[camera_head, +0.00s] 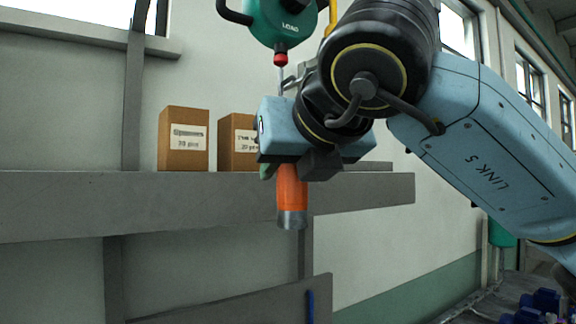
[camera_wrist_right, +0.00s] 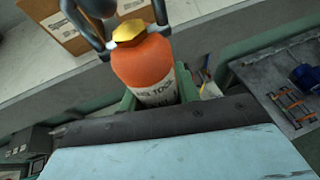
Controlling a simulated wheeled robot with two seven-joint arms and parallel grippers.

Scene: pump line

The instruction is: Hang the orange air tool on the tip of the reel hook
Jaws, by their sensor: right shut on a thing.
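The orange air tool (camera_head: 291,190) hangs upright below my right gripper (camera_head: 290,168), with its grey end down. My right gripper is shut on the orange air tool, which also shows in the right wrist view (camera_wrist_right: 150,72) with a gold hex cap and a dark loop at its top. The teal reel (camera_head: 283,18) is above, with a red stop and a thin line running down behind my wrist. The reel hook's tip cannot be made out in the head view. A dark rounded piece by the loop in the wrist view is cut off. My left gripper is not in view.
Two cardboard boxes (camera_head: 183,139) (camera_head: 238,141) stand on the grey shelf (camera_head: 70,205) behind the tool. In the wrist view, a grey bench (camera_wrist_right: 265,75) with a blue part (camera_wrist_right: 305,76) lies at the right. Open air surrounds the tool's lower end.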

